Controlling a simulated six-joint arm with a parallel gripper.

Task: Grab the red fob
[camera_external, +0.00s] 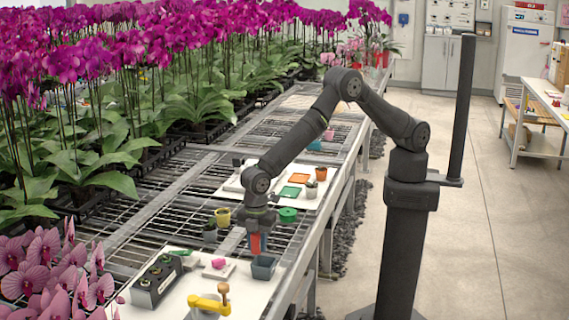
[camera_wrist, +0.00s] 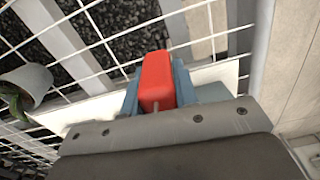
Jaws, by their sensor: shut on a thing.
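The red fob (camera_wrist: 158,82) is a small red block between the blue-grey fingertips of my gripper (camera_wrist: 156,88) in the wrist view. In the external view my gripper (camera_external: 256,236) points down, with the red fob (camera_external: 255,244) at its lower end. It is above the mesh bench, near the back edge of the front white board. My gripper is shut on the fob. Whether the fob touches anything below cannot be told.
A dark grey square pot (camera_external: 263,267) stands close below right of my gripper. A yellow pot (camera_external: 223,217) and a small potted plant (camera_external: 210,231) are to the left, a green round dish (camera_external: 288,215) behind. A yellow-handled item (camera_external: 209,305) and dark box (camera_external: 157,280) are in front.

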